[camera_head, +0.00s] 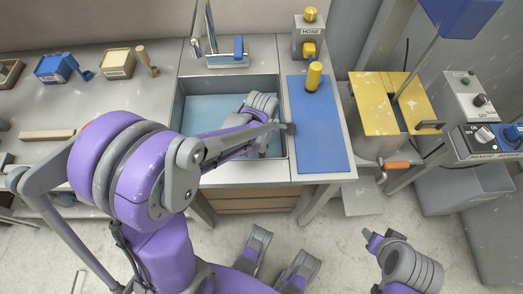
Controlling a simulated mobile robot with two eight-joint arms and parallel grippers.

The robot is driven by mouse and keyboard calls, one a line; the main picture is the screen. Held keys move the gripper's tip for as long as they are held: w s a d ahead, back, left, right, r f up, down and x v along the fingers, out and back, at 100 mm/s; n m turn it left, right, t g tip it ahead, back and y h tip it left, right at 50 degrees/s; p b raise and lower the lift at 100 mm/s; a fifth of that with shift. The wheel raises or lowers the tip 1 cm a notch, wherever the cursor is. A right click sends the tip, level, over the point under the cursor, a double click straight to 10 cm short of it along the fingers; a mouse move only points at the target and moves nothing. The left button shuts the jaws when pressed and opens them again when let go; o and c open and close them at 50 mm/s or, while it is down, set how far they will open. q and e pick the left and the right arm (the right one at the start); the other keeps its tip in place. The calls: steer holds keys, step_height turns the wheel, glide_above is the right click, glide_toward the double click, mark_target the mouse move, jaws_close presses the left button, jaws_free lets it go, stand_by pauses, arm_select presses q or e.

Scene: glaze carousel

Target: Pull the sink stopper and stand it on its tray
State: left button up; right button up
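The sink (177,110) is a grey metal basin with pale blue water in the middle of the counter. My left arm reaches over it from the left, and its ribbed grey wrist (262,104) is over the right part of the basin. The forearm covers most of my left gripper, so I cannot see its fingers or anything between them. I cannot make out a stopper in the water. A blue tray or mat (318,135) lies right of the sink, with a yellow cylinder (313,76) standing upright near its far end.
A faucet (211,30) with a blue lever block stands behind the sink. A box marked HOSE (308,45) is at the back. Right are a yellow-topped bin (373,105) and a control box (490,140). Small trays and a wooden bar (47,135) lie left.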

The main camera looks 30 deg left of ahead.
arm_select(q)
steer(key=shift+c, duration=0.2)
stand_by(0.4)
jaws_close()
steer(key=shift+r, duration=0.1)
stand_by(0.3)
steer(key=shift+r+p, duration=2.15)
steer(key=shift+r, duration=0.8)
steer(key=shift+r+p, duration=1.05)
steer(key=shift+r, duration=0.4)
step_height(320, 180, up, 8)
steer(key=p, duration=0.5)
steer(key=shift+f, duration=0.25)
